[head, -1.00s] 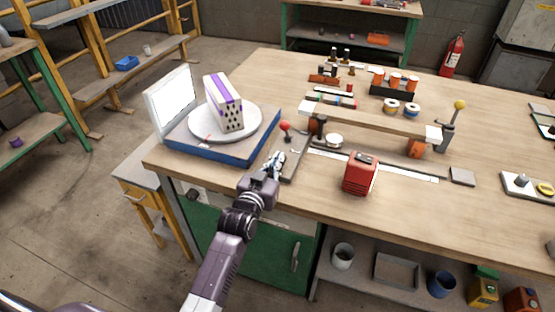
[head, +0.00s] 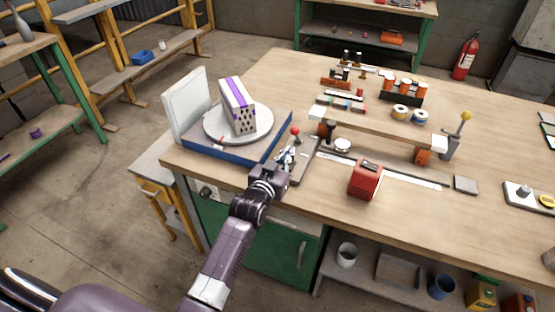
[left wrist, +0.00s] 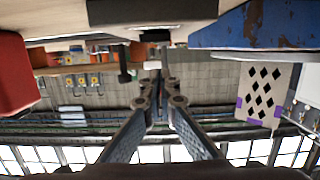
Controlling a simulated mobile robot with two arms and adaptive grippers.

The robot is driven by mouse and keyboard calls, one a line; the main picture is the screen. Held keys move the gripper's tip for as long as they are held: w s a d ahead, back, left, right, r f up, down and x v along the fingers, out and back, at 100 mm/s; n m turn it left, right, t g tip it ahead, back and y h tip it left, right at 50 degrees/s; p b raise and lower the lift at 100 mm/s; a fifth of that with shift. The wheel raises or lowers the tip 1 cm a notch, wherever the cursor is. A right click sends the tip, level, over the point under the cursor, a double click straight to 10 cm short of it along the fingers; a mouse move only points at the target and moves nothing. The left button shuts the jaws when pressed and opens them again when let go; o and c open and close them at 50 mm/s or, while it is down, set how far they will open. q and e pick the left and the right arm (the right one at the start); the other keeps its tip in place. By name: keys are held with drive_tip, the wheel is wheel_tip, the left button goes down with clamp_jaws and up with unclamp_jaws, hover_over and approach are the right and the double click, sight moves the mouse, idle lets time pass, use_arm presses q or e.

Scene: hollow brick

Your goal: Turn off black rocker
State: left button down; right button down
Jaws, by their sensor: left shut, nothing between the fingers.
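My left gripper (head: 286,157) is shut and empty, with its fingers over the near end of a grey base plate (head: 303,172) that carries a lever with a red knob (head: 295,131). In the left wrist view the closed fingertips (left wrist: 160,95) point at a dark block edge, with a small black piece (left wrist: 155,36) beneath it that may be the black rocker. Whether the fingers touch it I cannot tell. In the head view the rocker is not distinguishable, hidden by or close to the gripper. My right gripper is not in view.
Left of the gripper, a blue base (head: 245,150) bears a white turntable (head: 262,128), a hollow brick (head: 238,106) and an upright panel (head: 187,103). A red box (head: 365,180) stands to the right. A raised bar (head: 380,126) lies behind.

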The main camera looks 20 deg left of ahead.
use_arm(q)
drive_tip(key=s+r+b, duration=0.1)
drive_tip(key=s+r, duration=0.3)
drive_tip(key=s, duration=0.5)
drive_tip(key=shift+s+a, duration=0.15)
drive_tip(key=s+f+m+g, duration=0.1)
drive_tip(key=s+f+g, duration=0.35)
drive_tip(key=s, duration=0.55)
drive_tip(key=s+f+g, duration=0.4)
drive_tip(key=s+f, duration=0.1)
drive_tip(key=s, duration=0.5)
drive_tip(key=s+f+m+g, duration=0.1)
drive_tip(key=s+f+g, duration=0.35)
drive_tip(key=s, duration=0.65)
wheel_tip(320, 180, down, 26)
drive_tip(key=s+f, duration=0.1)
drive_tip(key=s, duration=0.1)
drive_tip(key=s+a+f+g, duration=0.2)
drive_tip(key=s+f, duration=1.4)
drive_tip(key=s, duration=0.1)
drive_tip(key=shift+a+y, duration=0.3)
drive_tip(key=shift+s, duration=0.1)
